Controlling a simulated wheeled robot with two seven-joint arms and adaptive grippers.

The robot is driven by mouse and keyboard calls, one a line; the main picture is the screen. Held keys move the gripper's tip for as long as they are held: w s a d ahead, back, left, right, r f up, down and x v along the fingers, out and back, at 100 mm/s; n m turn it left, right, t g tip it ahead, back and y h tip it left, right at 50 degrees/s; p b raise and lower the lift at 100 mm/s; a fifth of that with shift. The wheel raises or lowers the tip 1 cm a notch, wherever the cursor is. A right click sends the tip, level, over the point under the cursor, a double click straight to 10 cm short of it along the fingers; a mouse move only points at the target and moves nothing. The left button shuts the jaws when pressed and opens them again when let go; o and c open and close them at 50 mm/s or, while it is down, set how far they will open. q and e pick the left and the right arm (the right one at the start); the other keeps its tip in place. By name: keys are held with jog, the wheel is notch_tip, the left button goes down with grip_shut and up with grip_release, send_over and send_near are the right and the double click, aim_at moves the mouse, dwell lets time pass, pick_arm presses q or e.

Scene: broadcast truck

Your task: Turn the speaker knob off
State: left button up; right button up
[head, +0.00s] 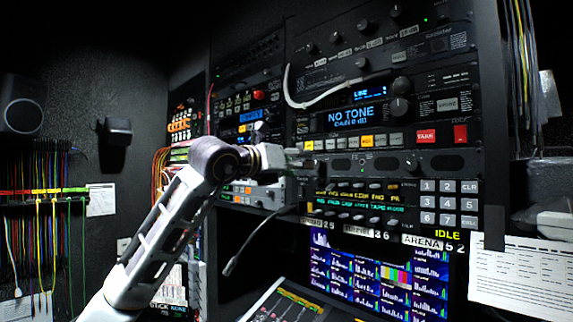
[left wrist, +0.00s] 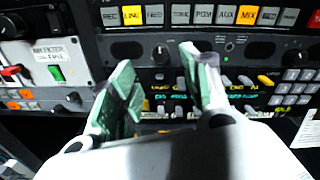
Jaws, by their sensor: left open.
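A dark strip panel with oval speaker grilles (left wrist: 260,50) crosses the rack below a row of lit buttons. A small black round knob (left wrist: 160,54) sits on this strip in the left wrist view, between my fingertips in the picture. My left gripper (left wrist: 157,64) is open and empty, its green-padded fingers spread on either side of the knob; I cannot tell how far off it is. In the head view my left gripper (head: 303,160) reaches the rack from the left, and the grille panel (head: 455,163) shows to its right. My right gripper is not in view.
Above is a unit reading NO TONE (head: 352,116) with a larger knob (head: 400,106). A keypad (head: 449,201) and a multiview screen (head: 375,275) lie below. A grey box with a red switch (left wrist: 12,70) stands left of the fingers. A loose cable (head: 240,258) hangs below my wrist.

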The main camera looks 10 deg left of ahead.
pick_arm(q)
jog(key=shift+v, duration=1.6)
